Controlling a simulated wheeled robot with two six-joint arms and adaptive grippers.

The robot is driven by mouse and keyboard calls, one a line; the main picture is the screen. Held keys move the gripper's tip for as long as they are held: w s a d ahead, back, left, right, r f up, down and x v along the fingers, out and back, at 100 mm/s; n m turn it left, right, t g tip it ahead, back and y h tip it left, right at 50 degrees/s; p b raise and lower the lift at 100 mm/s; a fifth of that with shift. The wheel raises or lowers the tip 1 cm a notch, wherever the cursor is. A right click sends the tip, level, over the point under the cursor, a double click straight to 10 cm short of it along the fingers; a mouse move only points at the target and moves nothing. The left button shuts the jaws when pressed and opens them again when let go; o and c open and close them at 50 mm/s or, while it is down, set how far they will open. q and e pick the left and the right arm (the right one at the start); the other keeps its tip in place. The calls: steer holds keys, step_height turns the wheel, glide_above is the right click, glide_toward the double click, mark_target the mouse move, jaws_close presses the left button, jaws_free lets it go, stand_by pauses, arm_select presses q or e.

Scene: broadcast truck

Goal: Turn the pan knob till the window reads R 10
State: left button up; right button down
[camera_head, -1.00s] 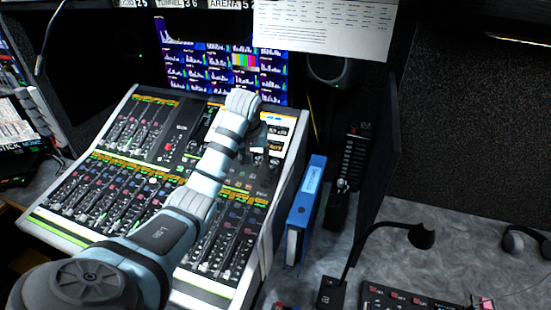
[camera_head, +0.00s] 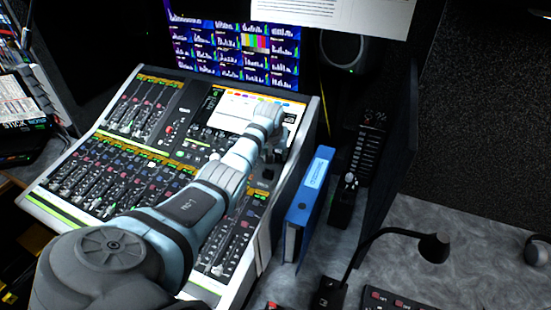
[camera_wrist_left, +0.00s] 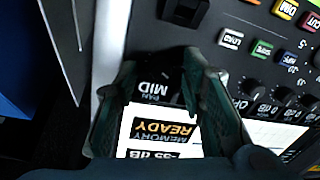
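My left gripper (camera_head: 272,150) is over the right side of the mixing console (camera_head: 75,208) in the head view, its fingers small and partly hidden by the wrist. In the left wrist view the left gripper (camera_wrist_left: 160,75) has its two fingers spread apart. Between them shows a lit window (camera_wrist_left: 160,130), upside down, reading PAN MID, MEMORY READY and about -35 dB. A dark knob (camera_wrist_left: 186,10) sits beyond the fingertips near the top edge; I cannot tell if it is the pan knob. The dark area between the fingertips is unclear. My right gripper is not in view.
Small knobs (camera_wrist_left: 285,95) and coloured buttons (camera_wrist_left: 262,48) lie right of the fingers. A blue binder (camera_head: 309,205) stands close beside the console's right edge. A gooseneck lamp (camera_head: 433,247) rises from the desk, whose right part (camera_head: 480,240) is mostly clear.

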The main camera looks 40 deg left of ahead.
arm_select(q)
steer(key=shift+w+f, duration=0.15)
steer(key=shift+f, duration=0.15)
steer(key=shift+r, duration=0.15)
steer(key=shift+s+r, duration=0.15)
steer(key=shift+s, duration=0.15)
steer(key=shift+c, duration=0.2)
steer(key=shift+w, duration=0.1)
jaws_close()
